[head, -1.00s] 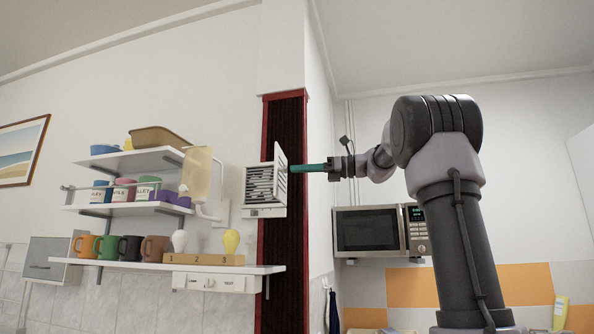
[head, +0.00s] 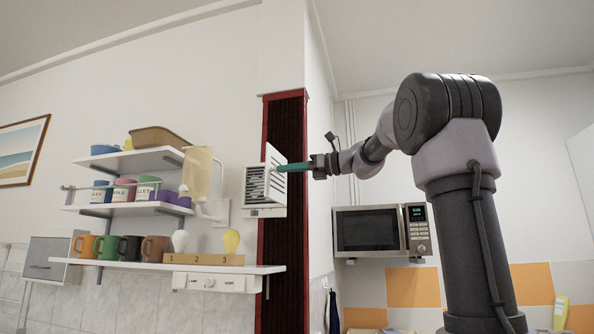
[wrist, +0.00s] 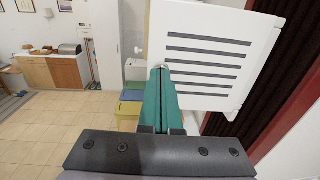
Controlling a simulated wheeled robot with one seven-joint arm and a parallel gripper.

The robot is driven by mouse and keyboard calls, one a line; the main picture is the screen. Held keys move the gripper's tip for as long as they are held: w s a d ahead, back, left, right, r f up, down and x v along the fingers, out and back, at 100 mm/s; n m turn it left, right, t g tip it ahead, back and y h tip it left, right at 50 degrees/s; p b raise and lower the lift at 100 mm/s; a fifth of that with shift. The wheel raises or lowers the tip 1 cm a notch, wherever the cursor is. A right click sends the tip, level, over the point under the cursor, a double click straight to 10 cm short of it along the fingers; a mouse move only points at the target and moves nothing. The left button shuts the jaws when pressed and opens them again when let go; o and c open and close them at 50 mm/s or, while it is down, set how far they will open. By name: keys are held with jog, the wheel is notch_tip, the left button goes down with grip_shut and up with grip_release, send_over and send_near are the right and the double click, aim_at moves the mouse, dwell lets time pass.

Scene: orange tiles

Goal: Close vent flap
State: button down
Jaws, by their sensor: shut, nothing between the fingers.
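The vent (head: 254,186) is a white box with dark slats on the red-framed column in the head view. Its white flap (head: 279,188) stands partly open at the vent's right side. In the wrist view the slotted flap (wrist: 208,88) fills the upper right. My gripper (head: 279,168) is shut and empty, its green fingers pointing left at the flap's outer side. In the wrist view the fingertips (wrist: 160,70) are at the flap's left edge and seem to touch it. The fingers hide part of the flap there.
Shelves (head: 140,160) with mugs, tubs and bowls are left of the vent. A long shelf with a numbered wooden block (head: 204,260) is below it. A microwave (head: 380,232) hangs on the right, below my arm. The space right of the flap is clear apart from my arm.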

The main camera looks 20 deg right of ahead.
aim_at(268, 169)
jog(key=shift+m+t+h, duration=0.5)
jog(key=shift+t, duration=0.2)
jog(key=a, duration=0.2)
jog(key=w+a, duration=0.1)
jog(key=a, duration=0.1)
jog(key=w+a, duration=0.1)
jog(key=shift+a, duration=0.4)
jog(key=w+a+m+t+h, duration=0.2)
jog(key=w+a, duration=0.1)
jog(key=w, duration=0.5)
jog(key=w+a+m+t+h, duration=0.2)
jog(key=w+a+h, duration=0.1)
jog(key=w, duration=0.5)
jog(key=shift+w+a, duration=0.25)
jog(key=shift+a, duration=0.55)
jog(key=shift+s, duration=0.1)
